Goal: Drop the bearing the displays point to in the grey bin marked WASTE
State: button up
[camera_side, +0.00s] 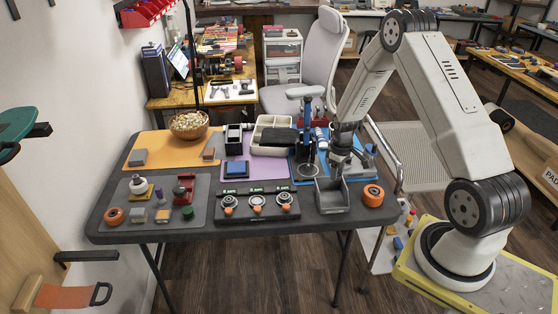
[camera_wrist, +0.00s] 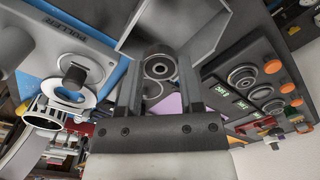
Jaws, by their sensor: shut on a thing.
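My gripper (camera_wrist: 160,72) is shut on a round metal bearing (camera_wrist: 160,63), held between the two fingertips. In the side view my gripper (camera_side: 342,166) is just above the back part of the grey bin (camera_side: 332,201), and the bearing cannot be made out there. The bin's grey walls (camera_wrist: 197,22) also show beyond the fingers in the wrist view. No WASTE mark is readable. A dark panel (camera_side: 256,214) left of the bin carries three round bearing-like parts (camera_wrist: 242,77) with orange knobs. Small green displays (camera_wrist: 219,90) beside them are too small to read surely.
A blue press or puller (camera_side: 308,145) stands behind the bin. An orange ring (camera_side: 373,195) lies right of the bin near the table edge. A grey mat (camera_side: 160,215) with several small parts is at left. A pale divided tray (camera_side: 272,122) is at the back.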

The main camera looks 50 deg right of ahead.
jog(key=shift+f, duration=1.45)
jog(key=o, duration=1)
jog(key=shift+r, duration=0.15)
jog(key=shift+r, duration=3.75)
